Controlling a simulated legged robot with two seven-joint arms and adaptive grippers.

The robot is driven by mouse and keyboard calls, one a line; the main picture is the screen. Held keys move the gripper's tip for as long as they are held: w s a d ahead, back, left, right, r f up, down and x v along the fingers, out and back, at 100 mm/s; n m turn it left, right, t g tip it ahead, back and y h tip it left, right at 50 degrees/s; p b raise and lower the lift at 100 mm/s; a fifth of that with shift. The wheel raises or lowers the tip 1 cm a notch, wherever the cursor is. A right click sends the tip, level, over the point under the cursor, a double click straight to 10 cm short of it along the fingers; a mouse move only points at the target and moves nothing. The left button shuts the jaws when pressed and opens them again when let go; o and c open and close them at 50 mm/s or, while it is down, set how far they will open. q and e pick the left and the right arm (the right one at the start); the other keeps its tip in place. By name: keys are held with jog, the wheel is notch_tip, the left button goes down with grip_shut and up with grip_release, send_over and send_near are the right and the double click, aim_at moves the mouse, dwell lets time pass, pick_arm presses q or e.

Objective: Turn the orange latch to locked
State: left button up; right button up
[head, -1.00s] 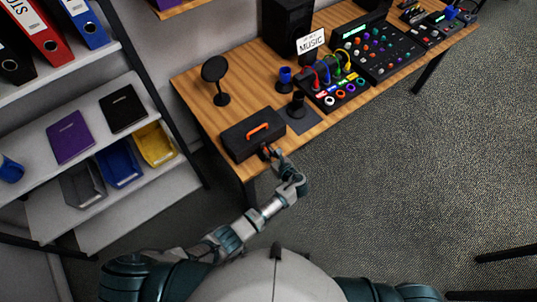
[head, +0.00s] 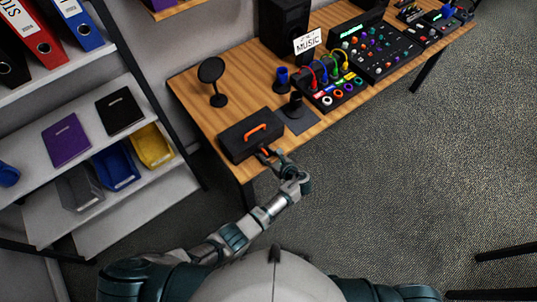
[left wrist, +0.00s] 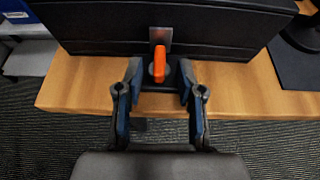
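The orange latch (left wrist: 159,64) is on the front of the black case, in the middle of the left wrist view. It stands upright over a grey metal plate (left wrist: 160,37). The black case (head: 236,145) with an orange handle (head: 256,131) sits at the near left end of the wooden desk. My left gripper (left wrist: 157,80) is open, its two fingers either side of the latch and apart from it. In the head view my left gripper (head: 269,155) is at the case's front and partly hides the latch area. My right gripper is not in view.
On the desk (head: 205,113), a black round-headed stand (head: 211,72) is behind the case. A dark mat with a black holder (head: 297,112) and a mixer with coloured cables (head: 335,92) lie to the right. Shelves (head: 104,171) stand at the left. The floor right of my arm is clear.

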pick_arm(q)
jog(key=shift+r, duration=0.1)
jog(key=v, duration=0.7)
jog(key=shift+d, duration=0.2)
jog(key=shift+s, duration=0.1)
